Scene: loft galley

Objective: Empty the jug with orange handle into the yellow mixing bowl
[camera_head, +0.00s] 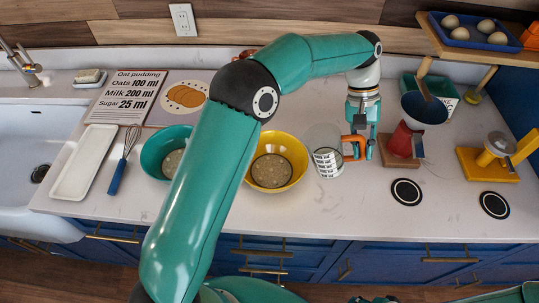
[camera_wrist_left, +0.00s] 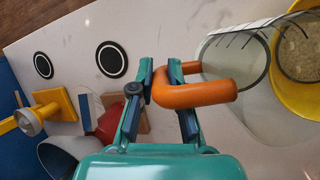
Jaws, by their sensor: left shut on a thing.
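The clear jug (camera_head: 324,140) with the orange handle (camera_head: 356,147) is right of the yellow mixing bowl (camera_head: 299,160). It looks about upright; I cannot tell whether its base touches the counter. Dark and white markings show on its wall; its contents are unclear. My left gripper (camera_head: 362,134) is shut on the handle. In the left wrist view the fingers (camera_wrist_left: 165,80) close about the handle (camera_wrist_left: 200,93), with the jug wall (camera_wrist_left: 228,75) beyond. The bowl, partly seen there (camera_wrist_left: 290,97), holds a tan, speckled layer.
A teal bowl (camera_head: 152,153), whisk (camera_head: 118,174) and white tray (camera_head: 81,165) stand left. A red-and-blue funnel-like thing (camera_head: 402,139), yellow stand (camera_head: 488,165) and two black discs (camera_head: 406,192) are right. My left arm crosses above the bowls.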

